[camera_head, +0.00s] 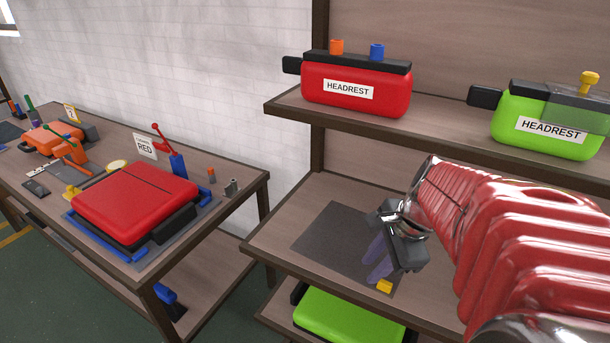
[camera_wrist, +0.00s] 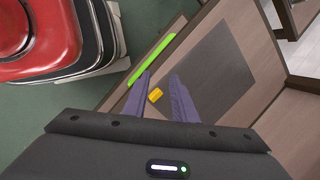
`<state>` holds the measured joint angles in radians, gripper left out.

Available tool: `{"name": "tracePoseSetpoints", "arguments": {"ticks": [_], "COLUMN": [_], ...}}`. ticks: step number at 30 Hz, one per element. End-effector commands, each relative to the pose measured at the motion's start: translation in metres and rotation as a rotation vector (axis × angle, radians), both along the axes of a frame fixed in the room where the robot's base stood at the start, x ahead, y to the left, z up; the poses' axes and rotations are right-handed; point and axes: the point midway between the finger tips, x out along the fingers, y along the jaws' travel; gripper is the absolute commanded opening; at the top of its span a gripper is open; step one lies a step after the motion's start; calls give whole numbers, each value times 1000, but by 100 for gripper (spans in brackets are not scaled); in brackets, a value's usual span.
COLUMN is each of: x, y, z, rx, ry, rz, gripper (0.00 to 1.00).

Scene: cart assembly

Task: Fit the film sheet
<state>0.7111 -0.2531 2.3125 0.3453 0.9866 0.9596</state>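A flat dark grey rectangle (camera_head: 335,238) lies on the middle shelf; I cannot tell whether it is a mat or a film sheet. It also shows in the wrist view (camera_wrist: 215,82). A small yellow piece (camera_head: 385,286) is near its front corner. A see-through sheet (camera_head: 577,108) with a yellow knob (camera_head: 590,79) stands against the green headrest (camera_head: 540,135) on the upper shelf. My gripper (camera_head: 374,268) is over the grey rectangle, its purple fingers open and apart. In the wrist view the yellow piece (camera_wrist: 155,95) shows between the fingers, and nothing is visibly held.
A red headrest (camera_head: 355,90) stands left of the green one. A bright green cushion (camera_head: 345,320) lies on the shelf below. The left table (camera_head: 235,205) holds a red cushion (camera_head: 135,195), a RED sign (camera_head: 145,147) and tools. Floor shows left of the shelves.

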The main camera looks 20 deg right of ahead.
Motion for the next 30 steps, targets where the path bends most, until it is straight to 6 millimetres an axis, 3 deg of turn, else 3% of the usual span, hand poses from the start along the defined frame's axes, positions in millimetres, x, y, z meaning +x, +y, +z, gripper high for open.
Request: {"name": "tracePoseSetpoints", "arguments": {"ticks": [6,12,30], "x": [-11,-20,-19], "y": [-52,-78,-80], "z": [-19,-29,-36], "rx": [178,276,292], "ry": [47,69,73], "rz": [-409,-628,-660], "gripper": [25,25,25]}}
